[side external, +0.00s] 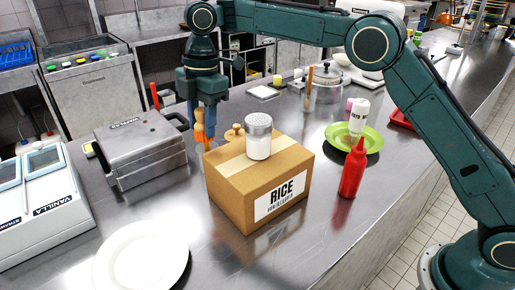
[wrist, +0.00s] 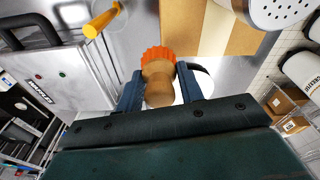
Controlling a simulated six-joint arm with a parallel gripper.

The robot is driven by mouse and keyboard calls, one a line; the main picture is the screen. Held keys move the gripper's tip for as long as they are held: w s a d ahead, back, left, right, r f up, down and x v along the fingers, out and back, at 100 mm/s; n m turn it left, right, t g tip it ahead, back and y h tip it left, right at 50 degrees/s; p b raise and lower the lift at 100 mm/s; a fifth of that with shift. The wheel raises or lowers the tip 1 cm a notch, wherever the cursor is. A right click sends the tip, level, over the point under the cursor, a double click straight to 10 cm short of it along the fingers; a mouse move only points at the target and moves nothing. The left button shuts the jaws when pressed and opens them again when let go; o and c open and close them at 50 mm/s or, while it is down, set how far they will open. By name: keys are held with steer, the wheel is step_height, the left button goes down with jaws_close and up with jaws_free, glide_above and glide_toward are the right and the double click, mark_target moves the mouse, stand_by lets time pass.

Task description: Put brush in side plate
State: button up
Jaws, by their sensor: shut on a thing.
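My gripper (side external: 202,130) is in the side view, pointing down just behind the left end of the rice box. It is shut on the brush (wrist: 158,68), which has a wooden body and a ridged orange end between the fingers in the wrist view. The orange of the brush (side external: 199,124) also shows below the fingers in the side view. A white plate (side external: 140,262) lies empty at the front left, apart from the brush. A green plate (side external: 338,131) lies at the right with a white bottle on it. I cannot tell from their looks which is the side plate.
The rice box (side external: 232,198) carries a salt shaker (side external: 258,138). A red squeeze bottle (side external: 353,168) stands right of it. A grey press (side external: 145,150) stands left of my gripper, and a white topping unit (side external: 50,218) is at far left. Bare counter lies between box and white plate.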

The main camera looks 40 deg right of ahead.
steer(key=s+a+f, duration=0.3)
steer(key=s+a, duration=0.1)
steer(key=a, duration=0.8)
glide_above(153, 256)
steer(key=f, duration=0.4)
steer(key=shift+d+f, duration=0.35)
steer(key=shift+f, duration=0.05)
steer(key=shift+f, duration=3.95)
steer(key=shift+f, duration=0.1)
steer(key=o, duration=1)
